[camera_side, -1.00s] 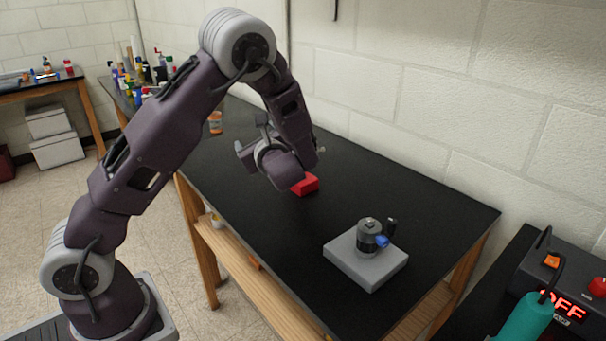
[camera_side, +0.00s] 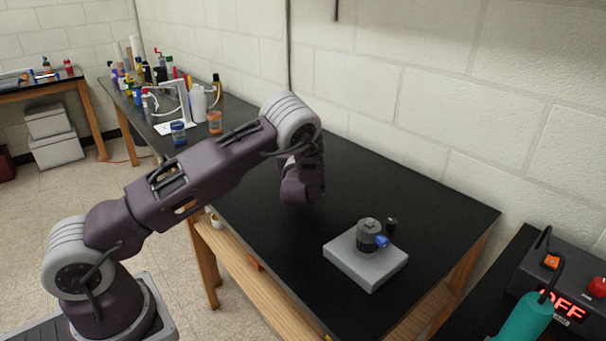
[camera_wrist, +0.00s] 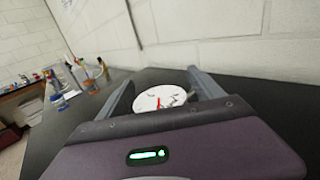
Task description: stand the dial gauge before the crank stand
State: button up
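The dial gauge (camera_wrist: 160,98) shows in the wrist view as a white round face with dark marks and a red pointer, its lower edge hidden by my gripper's body. My gripper (camera_wrist: 160,78) has its fingers spread, one on either side of the gauge. A narrow gap seems to show at the right finger; contact on the left is unclear. In the side view my wrist is low over the middle of the black table and hides the fingers and gauge. The crank stand (camera_side: 352,266), a light grey block with a dark round hub and blue knob, sits near the table's right end.
The black table (camera_side: 270,255) is clear between my wrist and the crank stand. Bottles and a white stand (camera_side: 178,105) crowd its far left end. A block wall runs along the back. A control box (camera_side: 570,285) and teal cylinder (camera_side: 524,318) are at lower right.

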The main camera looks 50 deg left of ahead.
grip_shut()
